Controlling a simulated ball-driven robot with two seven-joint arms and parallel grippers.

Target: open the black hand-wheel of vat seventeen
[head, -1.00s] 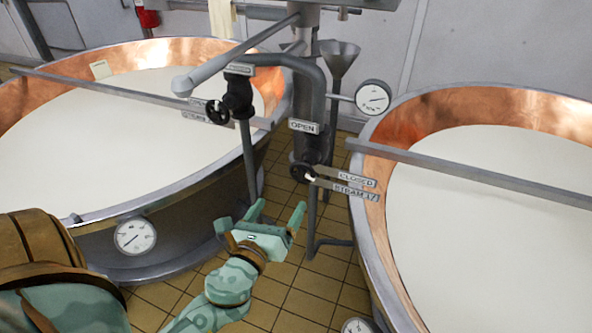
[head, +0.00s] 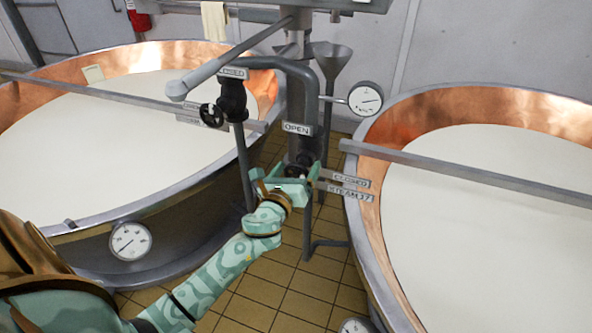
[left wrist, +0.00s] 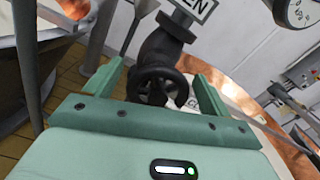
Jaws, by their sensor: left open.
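The black hand-wheel (head: 297,170) sits on the dark valve of the central standpipe, by the plates reading CLOSED (head: 352,181) and STEAM 17 (head: 350,193). A plate reading OPEN (head: 297,128) is above it. In the head view my left gripper (head: 287,175) is at the wheel and hides part of it. The left wrist view shows the wheel (left wrist: 157,88) between the two spread fingers of my left gripper (left wrist: 160,82), with a gap on each side. The fingers are open and hold nothing. How deep the wheel sits between them is unclear. My right gripper is not in view.
A second black hand-wheel (head: 212,115) is on the neighbouring valve to the left. Copper vats of white liquid stand at left (head: 130,52) and right (head: 440,108), with metal bars across them. A thin pipe and a round gauge (head: 365,99) are close by. Tiled floor lies between the vats.

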